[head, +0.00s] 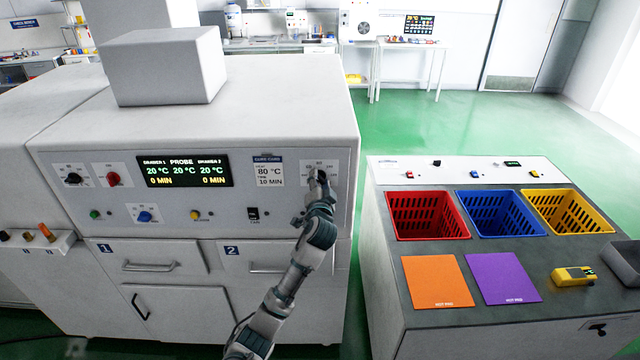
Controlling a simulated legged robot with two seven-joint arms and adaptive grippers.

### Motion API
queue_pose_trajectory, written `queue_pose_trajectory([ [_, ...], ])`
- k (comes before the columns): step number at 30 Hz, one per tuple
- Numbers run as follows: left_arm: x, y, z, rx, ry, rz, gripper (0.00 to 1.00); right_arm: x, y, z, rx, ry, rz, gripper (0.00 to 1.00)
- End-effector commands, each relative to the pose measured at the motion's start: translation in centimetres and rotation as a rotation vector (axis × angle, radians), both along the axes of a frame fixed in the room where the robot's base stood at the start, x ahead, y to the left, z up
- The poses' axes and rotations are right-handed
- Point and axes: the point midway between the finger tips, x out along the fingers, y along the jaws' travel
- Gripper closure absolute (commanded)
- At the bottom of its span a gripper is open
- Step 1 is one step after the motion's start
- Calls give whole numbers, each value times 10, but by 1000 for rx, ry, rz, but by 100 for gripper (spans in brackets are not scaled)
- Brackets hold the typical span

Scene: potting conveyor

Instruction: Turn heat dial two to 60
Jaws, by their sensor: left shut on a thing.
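The white oven cabinet has a front control panel (235,232). Heat dial two (317,172) is at the panel's right end, above drawer 2 (258,256), with a pale scale plate around it. My left gripper (319,182) is shut on this dial and mostly hides it. I cannot read the dial's pointer. A similar black dial (72,178) is at the panel's left end. The display (184,171) shows 20 °C in its three columns and 0 MIN at left and right. A card (269,171) beside the dial reads 80 °C, 10 MIN. My right gripper is not in view.
The panel also holds a red button (113,179), a blue knob (145,216) and a black switch (252,214). At right, a bench holds red (397,230), blue (466,230) and yellow (533,228) baskets. Green floor lies open behind the bench.

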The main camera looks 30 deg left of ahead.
Motion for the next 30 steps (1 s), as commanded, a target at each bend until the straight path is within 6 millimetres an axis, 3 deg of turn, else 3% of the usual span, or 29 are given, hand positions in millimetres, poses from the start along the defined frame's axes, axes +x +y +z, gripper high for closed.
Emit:
queue_pose_trajectory([
  [1, 1, -1, -10, -23, 10, 1, 91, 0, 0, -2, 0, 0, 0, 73],
  [21, 1, -1, -10, -67, -18, 1, 91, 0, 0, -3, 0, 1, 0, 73],
  [22, 1, -1, -10, -67, -18, 1, 49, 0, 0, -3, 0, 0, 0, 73],
  [24, 1, -1, -10, -68, -19, 0, 32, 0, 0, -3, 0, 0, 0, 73],
  [30, 0, 0, -5, -64, -27, 0, 31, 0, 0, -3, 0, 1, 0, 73],
])
